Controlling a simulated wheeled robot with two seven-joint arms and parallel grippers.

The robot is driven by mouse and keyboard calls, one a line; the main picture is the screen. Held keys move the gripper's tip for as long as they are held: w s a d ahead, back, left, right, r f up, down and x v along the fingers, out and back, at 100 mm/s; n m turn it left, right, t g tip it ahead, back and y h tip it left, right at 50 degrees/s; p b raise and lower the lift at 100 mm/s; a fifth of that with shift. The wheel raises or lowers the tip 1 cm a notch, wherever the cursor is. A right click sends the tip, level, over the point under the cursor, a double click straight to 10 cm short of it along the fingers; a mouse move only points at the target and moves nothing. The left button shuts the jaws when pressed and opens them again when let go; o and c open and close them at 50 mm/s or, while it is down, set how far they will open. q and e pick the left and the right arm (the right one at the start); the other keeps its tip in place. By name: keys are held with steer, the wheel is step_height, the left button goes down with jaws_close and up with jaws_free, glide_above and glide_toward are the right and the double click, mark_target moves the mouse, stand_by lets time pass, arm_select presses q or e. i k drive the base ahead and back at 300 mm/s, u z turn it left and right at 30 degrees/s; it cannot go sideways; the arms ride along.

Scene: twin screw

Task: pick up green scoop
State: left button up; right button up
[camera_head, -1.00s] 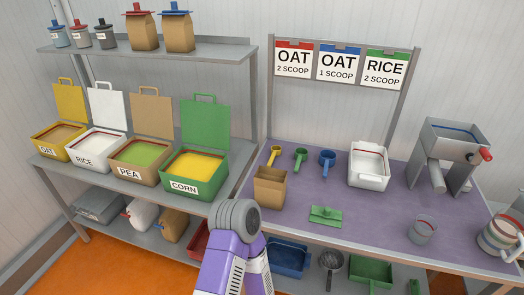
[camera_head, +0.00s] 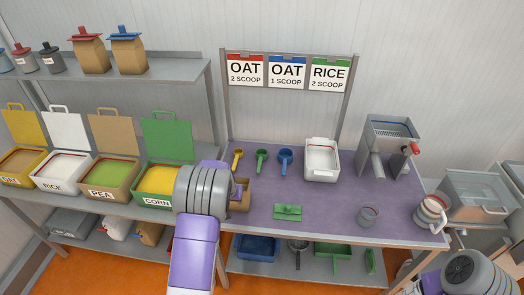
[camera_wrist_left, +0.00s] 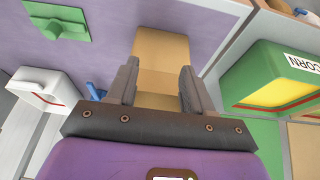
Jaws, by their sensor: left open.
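The green scoop (camera_head: 261,158) lies at the back of the purple-topped table, between a yellow scoop (camera_head: 237,158) and a blue scoop (camera_head: 285,159). I cannot make out the green scoop in the left wrist view. My left gripper (camera_wrist_left: 158,78) is open above the table's left end. Its fingers lie over an open brown box (camera_wrist_left: 160,48), apparently without gripping it. In the head view my left arm partly hides this box (camera_head: 241,196). The left gripper is in front of the scoops, apart from the green one. My right arm shows at the lower right, but its gripper is out of view.
A flat green piece with a knob (camera_head: 288,212) lies at the front of the table. A white bin (camera_head: 321,160), a metal machine (camera_head: 388,145), a clear cup (camera_head: 368,215) and a jug (camera_head: 432,212) stand to the right. The corn box (camera_head: 160,183) is at left.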

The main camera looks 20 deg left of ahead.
mark_target(261, 154)
steer(key=i, duration=0.95)
